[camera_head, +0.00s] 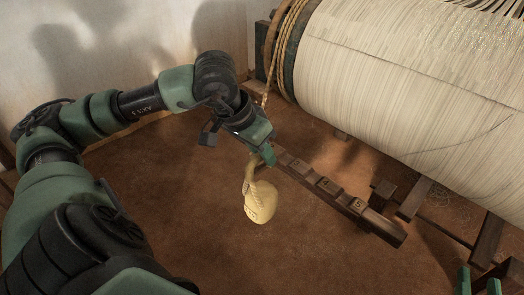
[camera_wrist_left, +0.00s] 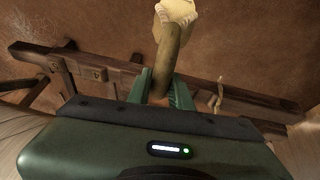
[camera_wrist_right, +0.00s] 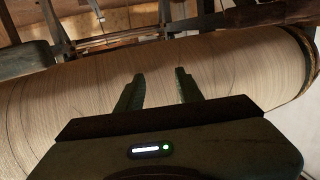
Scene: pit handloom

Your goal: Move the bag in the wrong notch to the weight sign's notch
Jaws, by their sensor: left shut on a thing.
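A yellow bag (camera_head: 261,203) hangs by its looped neck from my left gripper (camera_head: 262,157). In the left wrist view the bag (camera_wrist_left: 176,12) shows at the top, and its strap-like loop (camera_wrist_left: 166,60) runs down between the fingers of my left gripper (camera_wrist_left: 160,92). The bag hangs in front of the bar's left part. My right gripper (camera_wrist_right: 158,90) is open and empty, facing the warp roll.
The large roll of cream warp threads (camera_head: 400,75) fills the upper right. A rope (camera_head: 280,50) winds round its left end and hangs toward the bar. Wooden beams (camera_head: 415,199) lie right of the bar. Brown floor left of the bar is clear.

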